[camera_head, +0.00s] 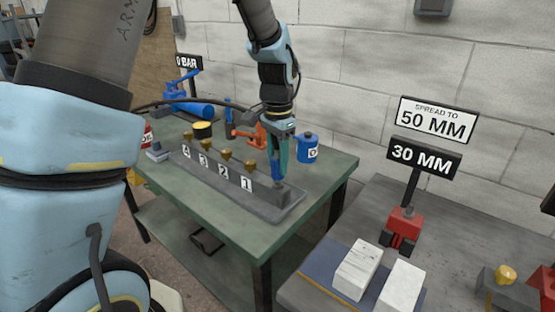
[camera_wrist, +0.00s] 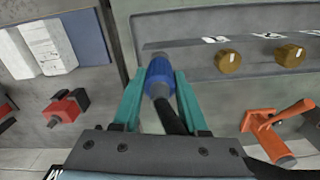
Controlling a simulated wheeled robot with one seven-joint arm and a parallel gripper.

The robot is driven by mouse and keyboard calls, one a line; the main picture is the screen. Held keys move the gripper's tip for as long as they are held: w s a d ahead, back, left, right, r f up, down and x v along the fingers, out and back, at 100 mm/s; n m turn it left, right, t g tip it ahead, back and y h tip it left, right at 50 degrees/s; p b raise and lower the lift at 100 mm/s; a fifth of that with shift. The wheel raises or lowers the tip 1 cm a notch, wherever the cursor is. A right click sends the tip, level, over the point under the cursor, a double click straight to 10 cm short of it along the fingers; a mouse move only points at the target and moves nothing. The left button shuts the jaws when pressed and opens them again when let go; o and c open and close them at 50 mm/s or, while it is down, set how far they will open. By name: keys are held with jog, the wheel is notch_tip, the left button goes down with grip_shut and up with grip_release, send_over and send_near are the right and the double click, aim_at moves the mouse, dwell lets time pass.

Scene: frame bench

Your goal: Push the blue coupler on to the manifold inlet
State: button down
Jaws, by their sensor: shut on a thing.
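The blue coupler (camera_head: 276,173) is held by my gripper (camera_head: 279,160), over the right end of the grey manifold. In the wrist view the coupler (camera_wrist: 159,72) sits between the two teal fingers, with a black hose running back from it. The manifold (camera_head: 225,187) is a long grey bar with brass knobs and labels 4, 3, 2, 1. It also shows in the wrist view (camera_wrist: 190,57).
On the green bench (camera_head: 331,165) stand a blue can (camera_head: 307,148), an orange tool (camera_head: 255,133) and a blue pump (camera_head: 188,104). The black hose arches over the bench's left. A grey table on the right holds white blocks (camera_head: 357,268) and a red tool (camera_head: 405,221).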

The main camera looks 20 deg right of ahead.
jog(key=shift+f, duration=0.55)
jog(key=shift+c, duration=1.8)
grip_release()
jog(key=shift+r, duration=0.1)
notch_tip(320, 180, up, 11)
jog(key=shift+f+b, duration=0.15)
jog(key=shift+b, duration=0.85)
